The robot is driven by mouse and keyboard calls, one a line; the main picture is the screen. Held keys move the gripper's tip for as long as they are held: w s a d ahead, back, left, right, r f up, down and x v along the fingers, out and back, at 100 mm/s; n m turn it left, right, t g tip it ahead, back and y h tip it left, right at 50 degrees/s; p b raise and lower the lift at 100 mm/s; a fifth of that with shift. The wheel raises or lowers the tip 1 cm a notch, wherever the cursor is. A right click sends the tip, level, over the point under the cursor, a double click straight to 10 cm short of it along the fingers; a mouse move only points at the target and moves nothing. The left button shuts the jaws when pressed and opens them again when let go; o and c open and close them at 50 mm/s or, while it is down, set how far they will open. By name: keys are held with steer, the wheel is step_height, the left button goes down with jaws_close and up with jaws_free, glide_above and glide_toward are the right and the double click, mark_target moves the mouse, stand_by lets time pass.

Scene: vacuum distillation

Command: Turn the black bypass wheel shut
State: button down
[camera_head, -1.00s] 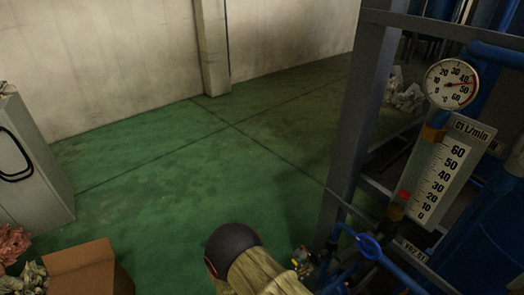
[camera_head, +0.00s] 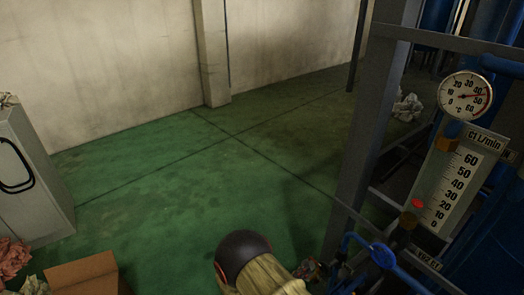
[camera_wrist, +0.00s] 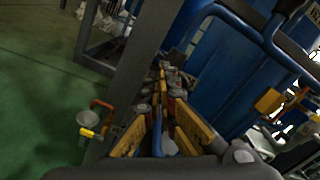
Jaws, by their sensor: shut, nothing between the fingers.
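I cannot pick out a black bypass wheel in either view. My gripper (camera_wrist: 168,78) shows in the wrist view with its long fingers drawn together, shut and empty. It points toward the lower part of the grey rack post (camera_wrist: 140,65) and the blue pipes. My arm shows at the bottom edge of the head view, left of this wheel, and the gripper there is mostly hidden.
A dial gauge (camera_head: 465,95) stands above the flow meter. The grey rack post (camera_head: 370,130) rises left of it. A cardboard box (camera_head: 85,274) and a grey cabinet (camera_head: 32,180) are at left. The green floor (camera_head: 190,180) between is clear.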

mark_target(322, 267)
steer(key=x, duration=0.5)
steer(key=shift+w+d+r, duration=0.1)
stand_by(0.4)
steer(key=shift+d, duration=0.1)
stand_by(0.5)
steer(key=shift+d+r+p, duration=0.15)
steer(key=shift+p, duration=0.25)
steer(key=shift+s+d+r+p, duration=0.3)
steer(key=shift+s+d+p, duration=0.15)
steer(key=shift+p, duration=0.15)
steer(key=shift+s+d+r+p, duration=0.25)
steer(key=shift+s+p, duration=0.3)
steer(key=shift+p, duration=0.05)
steer(key=shift+s+d, duration=0.25)
steer(key=shift+s, duration=0.2)
